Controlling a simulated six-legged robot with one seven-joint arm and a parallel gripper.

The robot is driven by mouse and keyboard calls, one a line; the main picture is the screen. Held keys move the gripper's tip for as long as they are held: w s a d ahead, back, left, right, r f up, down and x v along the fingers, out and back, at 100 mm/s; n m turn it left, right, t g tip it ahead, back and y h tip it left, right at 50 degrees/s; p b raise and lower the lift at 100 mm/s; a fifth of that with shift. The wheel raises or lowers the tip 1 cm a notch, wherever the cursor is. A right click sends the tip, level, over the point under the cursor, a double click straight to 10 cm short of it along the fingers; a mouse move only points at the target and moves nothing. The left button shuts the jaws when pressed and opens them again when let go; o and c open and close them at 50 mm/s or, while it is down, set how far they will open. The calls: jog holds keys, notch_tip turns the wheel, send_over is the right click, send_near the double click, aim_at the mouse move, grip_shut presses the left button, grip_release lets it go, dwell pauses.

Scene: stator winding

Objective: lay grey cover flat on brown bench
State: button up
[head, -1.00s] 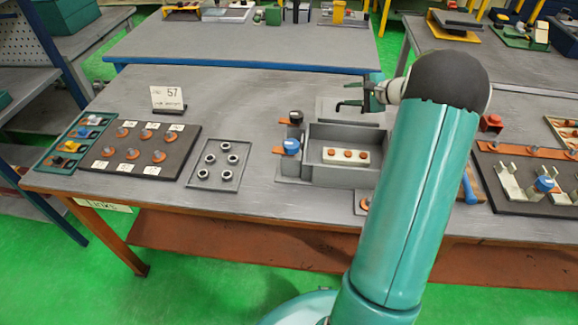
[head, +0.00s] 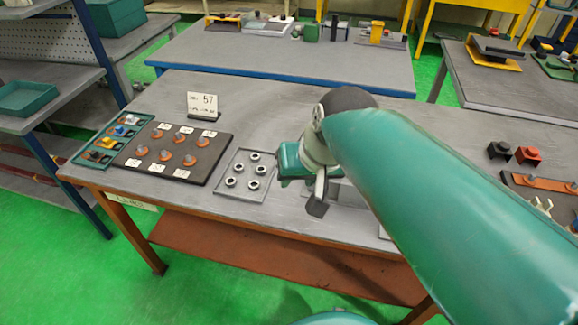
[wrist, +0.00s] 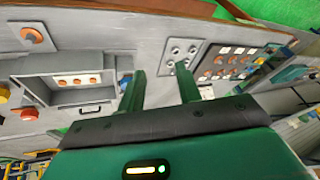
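In the wrist view, a grey panel with a dark bar handle, which I take as the grey cover (wrist: 70,118), lies beside the grey open box (wrist: 30,92), on its far side from the bench's front edge. Whether it is fully flat is unclear. The box holds a white strip with orange studs (wrist: 76,80). My gripper (wrist: 160,70) is open and empty, with bare bench between its fingers. It is apart from the cover. In the head view my arm hides the cover and most of the box. The brown bench (head: 250,100) has a grey top.
A tray of metal rings (head: 246,175) is just left of my gripper. Further left are a dark board with orange studs (head: 172,155) and a green tray (head: 105,142). A sign (head: 202,104) stands behind. The bench top is clear behind the ring tray.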

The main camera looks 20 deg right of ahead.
jog(key=s, duration=0.1)
jog(key=s+n, duration=0.1)
jog(key=s, duration=0.1)
jog(key=s+n+h, duration=0.1)
jog(key=shift+s+a+f+t, duration=0.3)
jog(key=shift+a+f+t, duration=0.05)
jog(key=shift+f+t, duration=0.05)
dwell(0.8)
